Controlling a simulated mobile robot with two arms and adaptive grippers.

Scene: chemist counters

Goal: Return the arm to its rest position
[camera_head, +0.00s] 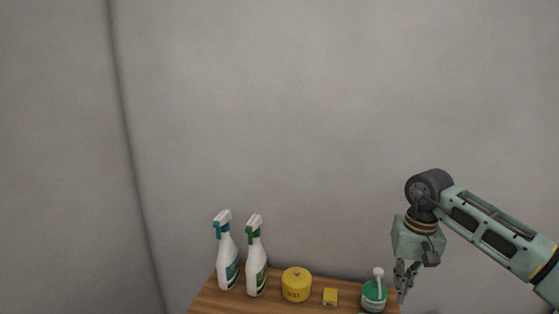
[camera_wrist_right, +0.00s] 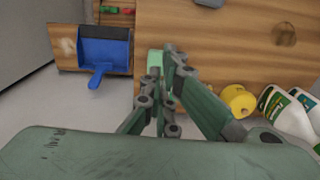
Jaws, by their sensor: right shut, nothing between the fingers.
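My right arm comes in from the right in the head view and bends down at the wrist. My right gripper (camera_head: 403,284) points down at the right end of the wooden counter, just right of a green bottle with a white top (camera_head: 374,293). Whether it touches the bottle is hard to tell. In the right wrist view the gripper's fingers (camera_wrist_right: 170,60) are close together with nothing held between them. A pale green thing (camera_wrist_right: 154,62) shows just beside the fingertips, partly hidden. My left gripper is out of view.
The right wrist view shows a blue dustpan (camera_wrist_right: 104,53). The space above the counter is clear.

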